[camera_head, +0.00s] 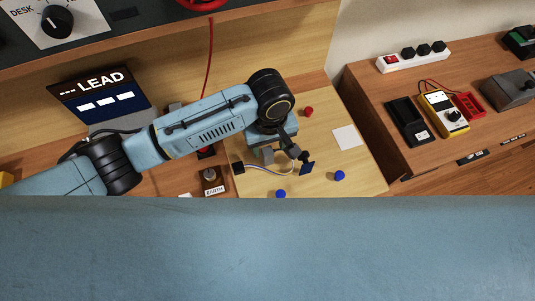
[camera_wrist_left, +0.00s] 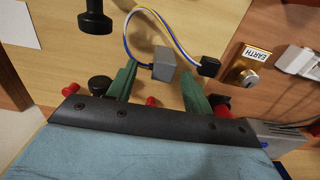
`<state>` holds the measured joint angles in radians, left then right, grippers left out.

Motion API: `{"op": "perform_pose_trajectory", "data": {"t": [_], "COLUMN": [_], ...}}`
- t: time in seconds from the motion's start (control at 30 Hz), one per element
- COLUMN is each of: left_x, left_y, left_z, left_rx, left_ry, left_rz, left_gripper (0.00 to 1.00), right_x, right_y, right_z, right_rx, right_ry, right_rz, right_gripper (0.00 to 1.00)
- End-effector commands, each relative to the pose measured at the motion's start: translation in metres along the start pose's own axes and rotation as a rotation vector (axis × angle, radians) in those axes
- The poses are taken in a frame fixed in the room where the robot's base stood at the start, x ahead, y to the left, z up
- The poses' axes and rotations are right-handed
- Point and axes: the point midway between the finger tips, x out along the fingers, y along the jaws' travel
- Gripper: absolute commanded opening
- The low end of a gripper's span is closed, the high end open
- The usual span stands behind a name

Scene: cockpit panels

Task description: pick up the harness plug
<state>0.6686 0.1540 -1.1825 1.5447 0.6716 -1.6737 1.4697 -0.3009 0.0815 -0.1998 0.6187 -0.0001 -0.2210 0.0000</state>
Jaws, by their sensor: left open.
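The harness plug (camera_wrist_left: 163,64) is a grey block with blue, white and yellow wires. In the left wrist view the wires arch over to a small black connector (camera_wrist_left: 209,67). That connector also shows in the head view (camera_head: 238,168), near the wooden board's left edge. My left gripper (camera_wrist_left: 160,70) is open above the board, its green fingers on either side of the grey block in the picture. I cannot tell whether they touch it. In the head view my left gripper (camera_head: 269,152) points down and largely hides the block. My right gripper is not in view.
A black peg (camera_wrist_left: 95,17) stands beside the wires. A plate marked EARTH (camera_head: 212,182) is to the left. A red knob (camera_head: 308,112), a blue knob (camera_head: 340,175) and a white card (camera_head: 345,138) are on the board. A yellow meter (camera_head: 443,112) is on the right bench.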

Motion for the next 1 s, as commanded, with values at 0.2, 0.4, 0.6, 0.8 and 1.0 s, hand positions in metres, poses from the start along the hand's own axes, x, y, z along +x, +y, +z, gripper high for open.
{"op": "perform_pose_trajectory", "data": {"t": [0.2, 0.4, 0.6, 0.8, 1.0], "left_x": [0.03, 0.05, 0.051, 0.05, 0.05], "left_y": [-0.006, -0.005, -0.005, -0.005, -0.005], "left_z": [0.001, 0.001, 0.001, 0.001, 0.001], "left_rx": [-0.001, 0.0, 0.0, 0.0, 0.0], "left_ry": [-0.001, 0.0, 0.0, 0.0, 0.0], "left_rz": [-0.004, -0.002, 0.0, 0.0, 0.0], "left_gripper": [0.51, 0.51, 0.51, 0.3, 0.04], "right_x": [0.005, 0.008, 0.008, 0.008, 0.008], "right_y": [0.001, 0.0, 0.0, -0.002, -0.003], "right_z": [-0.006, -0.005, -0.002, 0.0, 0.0], "right_rx": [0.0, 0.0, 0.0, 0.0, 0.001], "right_ry": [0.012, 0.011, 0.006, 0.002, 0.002], "right_rz": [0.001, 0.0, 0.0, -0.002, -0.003], "right_gripper": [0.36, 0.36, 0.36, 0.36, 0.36]}}
